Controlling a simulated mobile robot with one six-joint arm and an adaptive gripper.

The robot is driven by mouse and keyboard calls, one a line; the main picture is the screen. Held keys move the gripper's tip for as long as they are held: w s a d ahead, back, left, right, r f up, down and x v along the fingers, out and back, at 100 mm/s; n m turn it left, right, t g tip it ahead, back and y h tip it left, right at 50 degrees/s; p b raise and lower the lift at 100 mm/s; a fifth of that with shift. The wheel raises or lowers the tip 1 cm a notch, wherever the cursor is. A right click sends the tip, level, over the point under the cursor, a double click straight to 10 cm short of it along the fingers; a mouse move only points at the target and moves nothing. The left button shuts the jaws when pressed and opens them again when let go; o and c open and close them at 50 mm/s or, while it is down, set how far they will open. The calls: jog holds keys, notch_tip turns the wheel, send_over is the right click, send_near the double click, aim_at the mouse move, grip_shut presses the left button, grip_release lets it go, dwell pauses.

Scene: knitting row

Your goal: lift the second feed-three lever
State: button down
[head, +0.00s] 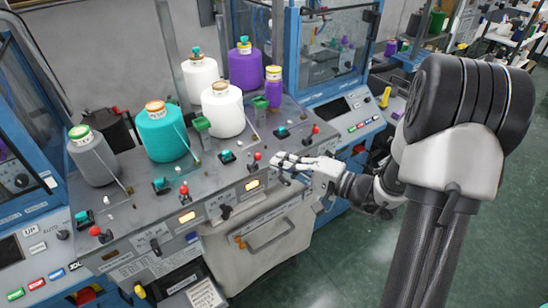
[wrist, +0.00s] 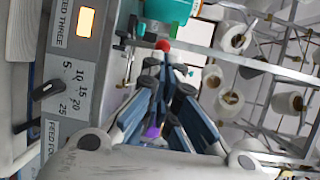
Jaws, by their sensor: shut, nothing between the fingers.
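In the wrist view a short black lever (wrist: 47,91) sits on the grey front panel beside a printed scale from 5 to 25. The FEED THREE label (wrist: 62,25) is on the panel above it, by a lit orange lamp (wrist: 86,22).
Red-knobbed levers (head: 258,157) and yarn cones, including a teal one (head: 162,132), stand on the machine top. Other black levers (head: 226,211) line the front panel. A light bin (head: 262,250) hangs below. Green floor (head: 340,270) is free at the right.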

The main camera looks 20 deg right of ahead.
jog(key=shift+x, duration=1.45)
jog(key=shift+r, duration=0.1)
